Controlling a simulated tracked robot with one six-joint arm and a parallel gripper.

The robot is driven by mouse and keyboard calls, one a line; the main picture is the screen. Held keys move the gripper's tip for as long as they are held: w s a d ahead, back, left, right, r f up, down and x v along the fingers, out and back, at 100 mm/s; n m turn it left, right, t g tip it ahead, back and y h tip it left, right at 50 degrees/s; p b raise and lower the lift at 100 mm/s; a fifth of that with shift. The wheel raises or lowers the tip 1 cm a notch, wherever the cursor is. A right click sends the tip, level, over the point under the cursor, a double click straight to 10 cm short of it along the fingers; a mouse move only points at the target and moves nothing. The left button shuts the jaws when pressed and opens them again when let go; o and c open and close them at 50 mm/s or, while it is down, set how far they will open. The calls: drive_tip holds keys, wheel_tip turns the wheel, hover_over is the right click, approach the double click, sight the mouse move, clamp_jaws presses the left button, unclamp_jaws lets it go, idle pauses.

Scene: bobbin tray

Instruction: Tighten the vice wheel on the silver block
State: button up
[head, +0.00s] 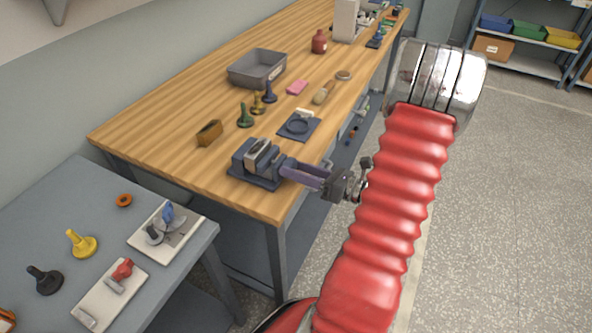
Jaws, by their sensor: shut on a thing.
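The dark blue-grey vice (246,178) stands near the front edge of the wooden bench. The silver block (258,151) sits upright between its jaws; I cannot tell how tightly it is held. My gripper (288,168) reaches in from the right, with its purple fingers at the wheel end of the vice. The fingers are shut on the vice wheel, which they mostly hide.
A grey side table (62,212) with toggle clamps stands at left. Floor at right is clear.

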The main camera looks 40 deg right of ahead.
drive_tip(key=m, duration=0.4)
drive_tip(key=shift+d+m, duration=0.1)
drive_tip(key=shift+m, duration=0.2)
drive_tip(key=m, duration=0.3)
drive_tip(key=shift+m, duration=0.4)
drive_tip(key=m, duration=0.3)
drive_tip(key=shift+f+m, duration=0.1)
drive_tip(key=shift+m, duration=0.2)
drive_tip(key=shift+d+f+m, duration=0.1)
drive_tip(key=shift+m, duration=1.8)
drive_tip(key=o, duration=1.1)
drive_tip(key=shift+c, duration=0.2)
drive_tip(key=shift+s, duration=0.1)
